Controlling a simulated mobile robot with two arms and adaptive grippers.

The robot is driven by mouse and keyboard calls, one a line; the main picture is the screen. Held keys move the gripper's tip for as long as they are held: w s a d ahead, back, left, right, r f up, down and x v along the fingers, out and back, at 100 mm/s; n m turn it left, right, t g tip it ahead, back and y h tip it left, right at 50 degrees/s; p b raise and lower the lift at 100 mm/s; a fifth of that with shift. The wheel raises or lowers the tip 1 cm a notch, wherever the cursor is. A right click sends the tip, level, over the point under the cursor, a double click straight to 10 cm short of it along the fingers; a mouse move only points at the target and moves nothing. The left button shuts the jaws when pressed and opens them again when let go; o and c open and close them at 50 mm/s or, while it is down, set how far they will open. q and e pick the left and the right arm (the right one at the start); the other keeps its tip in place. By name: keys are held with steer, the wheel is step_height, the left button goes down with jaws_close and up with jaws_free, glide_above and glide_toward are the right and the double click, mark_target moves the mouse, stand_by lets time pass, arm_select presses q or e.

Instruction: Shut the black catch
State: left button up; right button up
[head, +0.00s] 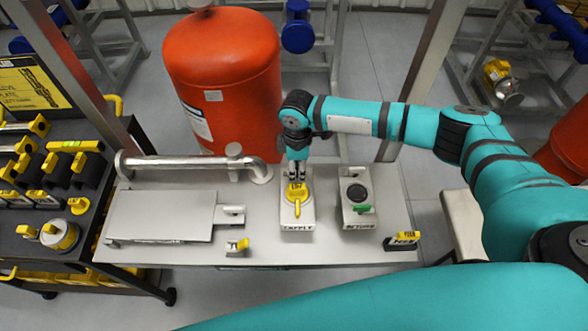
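A small black block with a yellow label (402,241) sits at the front right edge of the grey bench. It is the blackest small fitting there, but I cannot tell if it is the catch or whether it is open. My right gripper (296,176) points down over the supply unit (299,216), right above its yellow handle with a yellow tag (297,194). Its fingers are small and dark, and I cannot tell whether they are open, shut or touching the tag. My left gripper is out of view.
An orange tank (225,75) stands behind; a black tool cart (85,225) stands left.

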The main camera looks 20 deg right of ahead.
steer(key=shift+c, duration=0.4)
jaws_close()
steer(key=shift+r+n, duration=0.1)
steer(key=shift+n, duration=1.6)
steer(key=shift+p, duration=0.3)
steer(key=shift+n, duration=1.8)
